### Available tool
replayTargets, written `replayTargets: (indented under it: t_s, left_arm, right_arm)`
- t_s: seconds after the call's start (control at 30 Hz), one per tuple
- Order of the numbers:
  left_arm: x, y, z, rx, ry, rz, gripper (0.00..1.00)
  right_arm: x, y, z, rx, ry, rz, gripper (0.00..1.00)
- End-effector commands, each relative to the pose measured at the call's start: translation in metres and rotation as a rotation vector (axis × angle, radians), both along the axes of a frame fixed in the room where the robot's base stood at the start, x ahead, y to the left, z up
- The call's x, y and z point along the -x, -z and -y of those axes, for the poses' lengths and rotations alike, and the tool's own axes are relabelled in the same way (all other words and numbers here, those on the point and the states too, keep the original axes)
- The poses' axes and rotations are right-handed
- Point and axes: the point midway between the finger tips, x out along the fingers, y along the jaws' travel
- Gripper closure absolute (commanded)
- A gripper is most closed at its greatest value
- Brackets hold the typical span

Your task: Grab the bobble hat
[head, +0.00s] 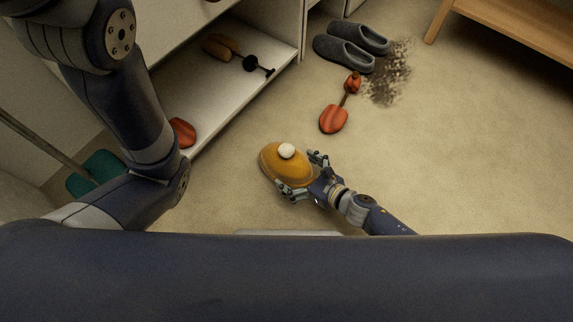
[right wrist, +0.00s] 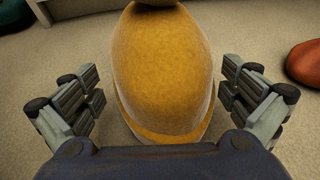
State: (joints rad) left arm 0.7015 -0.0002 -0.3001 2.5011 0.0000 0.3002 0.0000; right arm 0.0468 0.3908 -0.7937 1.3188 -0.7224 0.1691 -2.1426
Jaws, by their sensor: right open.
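The bobble hat (head: 270,166) is mustard yellow with a white bobble and lies on the beige carpet in the middle of the head view. It also fills the middle of the right wrist view (right wrist: 165,75). My right gripper (head: 306,174) is open, with one finger on each side of the hat's near end. In the right wrist view (right wrist: 163,92) a gap shows between each finger and the hat. My left arm comes in at the left of the head view, but its gripper is not visible.
A white shelf (head: 225,95) with several items stands at the left. A wooden bench (head: 510,25) is at the top right. The carpet at right is clear.

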Motion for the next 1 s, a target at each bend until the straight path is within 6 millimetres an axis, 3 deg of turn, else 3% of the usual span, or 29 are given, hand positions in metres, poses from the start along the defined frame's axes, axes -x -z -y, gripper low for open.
replayTargets:
  t_s: [0.1,0.43,0.6,1.0]
  left_arm:
    - [0.000,0.013,0.000,0.000,0.000,-0.001,1.00]
    - [-0.001,0.014,0.000,0.000,0.000,-0.001,1.00]
    - [0.000,0.014,0.000,-0.001,-0.001,-0.001,1.00]
    - [0.000,0.012,0.000,-0.001,0.000,-0.001,1.00]
  right_arm:
    - [-0.011,0.010,-0.011,0.000,0.001,0.002,0.00]
    - [-0.015,0.010,-0.016,-0.001,0.000,-0.001,0.00]
    - [-0.015,0.010,-0.016,-0.001,0.000,-0.001,0.32]
    - [-0.016,0.007,-0.015,0.000,0.001,0.000,0.32]
